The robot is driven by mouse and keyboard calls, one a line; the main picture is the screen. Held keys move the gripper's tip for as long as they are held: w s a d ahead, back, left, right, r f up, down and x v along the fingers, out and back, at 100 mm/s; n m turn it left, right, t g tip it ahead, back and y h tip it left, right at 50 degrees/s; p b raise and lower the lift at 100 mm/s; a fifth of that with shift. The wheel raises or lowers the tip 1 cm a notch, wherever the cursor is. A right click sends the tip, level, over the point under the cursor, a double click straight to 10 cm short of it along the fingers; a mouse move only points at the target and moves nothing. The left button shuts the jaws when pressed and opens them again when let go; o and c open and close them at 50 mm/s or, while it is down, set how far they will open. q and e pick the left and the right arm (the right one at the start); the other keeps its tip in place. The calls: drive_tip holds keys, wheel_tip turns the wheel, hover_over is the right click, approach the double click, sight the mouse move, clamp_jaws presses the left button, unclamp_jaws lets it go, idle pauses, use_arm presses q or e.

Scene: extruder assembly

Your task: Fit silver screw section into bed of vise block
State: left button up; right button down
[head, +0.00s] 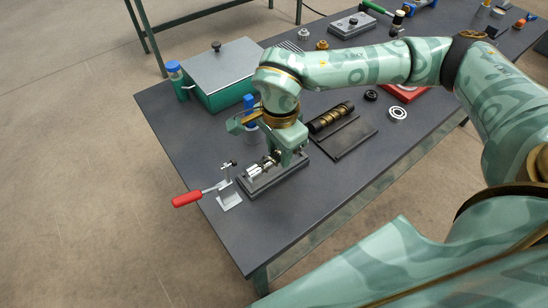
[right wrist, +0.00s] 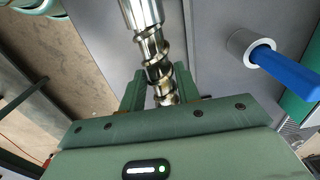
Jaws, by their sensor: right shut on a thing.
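The silver screw section (head: 258,170) is a shiny, threaded shaft with a smooth thicker end. It lies over the dark vise block (head: 285,178) near the table's left front edge. My right gripper (head: 285,158) is over the block and shut on the screw section. In the right wrist view the screw section (right wrist: 152,45) runs between the two green fingers (right wrist: 160,88), its smooth end pointing away. I cannot tell whether it touches the bed, which the gripper partly hides. My left gripper is not in view.
A toggle clamp with a red handle (head: 187,198) stands left of the block. A blue-handled tool (right wrist: 285,68) in a grey cup is close behind the gripper. A dark tray (head: 345,140) with a bronze screw (head: 330,118) lies to the right. A green lidded box (head: 218,75) is behind.

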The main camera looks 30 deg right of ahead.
sight(275, 150)
drive_tip(key=w+f, duration=0.2)
drive_tip(key=f, duration=0.1)
drive_tip(key=shift+w+d+f+b, duration=0.1)
drive_tip(key=shift+w+d+b, duration=0.15)
drive_tip(key=shift+b, duration=0.1)
drive_tip(key=shift+w+f+b, duration=0.15)
drive_tip(key=shift+f+b, duration=0.25)
drive_tip(key=shift+f, duration=1.15)
drive_tip(key=shift+f, duration=0.15)
drive_tip(key=c, duration=1)
unclamp_jaws()
wheel_tip(275, 150, up, 12)
drive_tip(key=p, duration=0.2)
drive_tip(key=shift+p, duration=0.3)
